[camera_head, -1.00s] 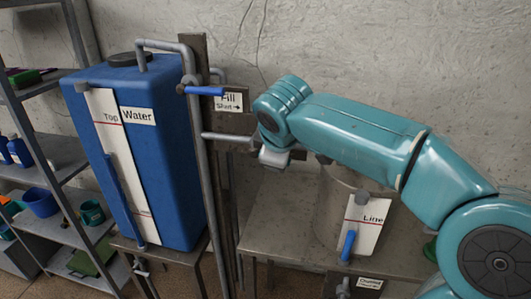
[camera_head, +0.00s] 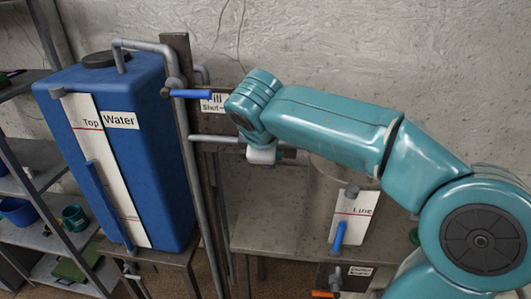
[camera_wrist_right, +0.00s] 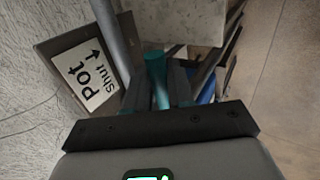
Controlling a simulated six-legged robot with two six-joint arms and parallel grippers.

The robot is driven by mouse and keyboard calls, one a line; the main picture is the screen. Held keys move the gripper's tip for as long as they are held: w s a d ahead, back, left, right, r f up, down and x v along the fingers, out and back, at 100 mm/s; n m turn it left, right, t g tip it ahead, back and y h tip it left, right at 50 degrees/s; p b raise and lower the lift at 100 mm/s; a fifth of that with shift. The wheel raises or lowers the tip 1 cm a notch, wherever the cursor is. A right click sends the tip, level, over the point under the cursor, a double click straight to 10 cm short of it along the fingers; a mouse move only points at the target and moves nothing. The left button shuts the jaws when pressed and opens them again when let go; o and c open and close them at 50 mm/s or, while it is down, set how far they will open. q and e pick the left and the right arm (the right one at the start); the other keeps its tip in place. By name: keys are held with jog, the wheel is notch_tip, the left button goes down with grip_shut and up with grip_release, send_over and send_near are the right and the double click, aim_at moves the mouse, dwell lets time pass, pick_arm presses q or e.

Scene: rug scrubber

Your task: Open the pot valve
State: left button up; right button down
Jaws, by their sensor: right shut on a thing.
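The teal handle (camera_wrist_right: 156,72) shows in the wrist view beside a grey pipe and a sign (camera_wrist_right: 88,75) reading "Pot" and "Shut" with an arrow. My right gripper (camera_wrist_right: 160,92) is shut on this handle, its dark fingers on either side of it. In the head view my right arm reaches in from the right, and its pale wrist (camera_head: 262,154) is at the pipes. The fingers and the handle are hidden there. The metal pot (camera_head: 318,205) stands below my arm, partly covered by it, with a "Line" gauge (camera_head: 352,210). My left gripper is not in view.
A blue water tank (camera_head: 160,160) stands at left on a metal stand. A blue fill valve handle (camera_head: 190,93) is left of my wrist. Shelves (camera_head: 55,240) line the left edge. An orange handle (camera_head: 323,294) shows at the bottom. The wall is close behind.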

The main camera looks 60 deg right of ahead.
jog(key=shift+s+f, duration=0.1)
jog(key=c, duration=1.1)
grip_release()
jog(key=shift+c, duration=0.2)
jog(key=shift+a+r, duration=0.2)
jog(key=shift+r, duration=0.2)
jog(key=p+v, duration=0.1)
jog(key=v, duration=1.4)
jog(key=shift+r, duration=0.25)
jog(key=shift+s, duration=0.1)
